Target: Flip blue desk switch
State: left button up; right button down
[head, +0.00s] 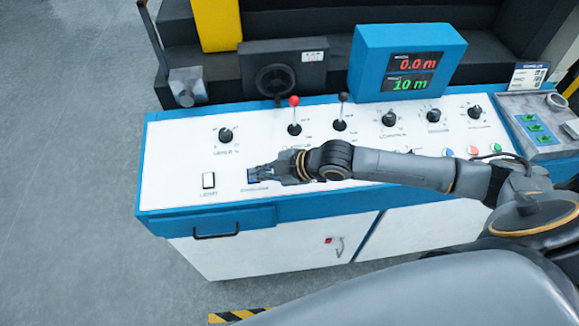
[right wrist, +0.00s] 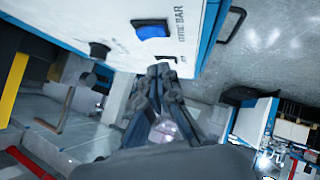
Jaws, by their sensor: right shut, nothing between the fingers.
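The blue desk switch (right wrist: 152,31) sits on the white panel in the right wrist view, beside a label that reads like "STATIC BAR". In the head view only a small blue part of it (head: 252,177) shows at my fingertips. My right gripper (head: 260,173) reaches in from the right, low over the panel, with its fingers together and empty. In the right wrist view the gripper's fingers (right wrist: 163,70) point toward the panel, below the blue switch. I cannot tell whether they touch it. My left gripper is not in view.
A white rocker switch (head: 208,180) lies left of the gripper. A red-knobbed lever (head: 294,115), a black-knobbed lever (head: 341,112) and several dials stand behind my arm. A display box (head: 408,62) rises at the back. A drawer handle (head: 216,233) juts from the front.

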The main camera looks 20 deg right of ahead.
pick_arm(q)
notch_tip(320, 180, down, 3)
jog(key=b, duration=0.2)
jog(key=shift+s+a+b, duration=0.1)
jog(key=shift+b, duration=0.2)
pick_arm(e)
jog(key=v, duration=0.9)
jog(key=shift+s+d, duration=0.15)
jog(key=shift+s, duration=0.25)
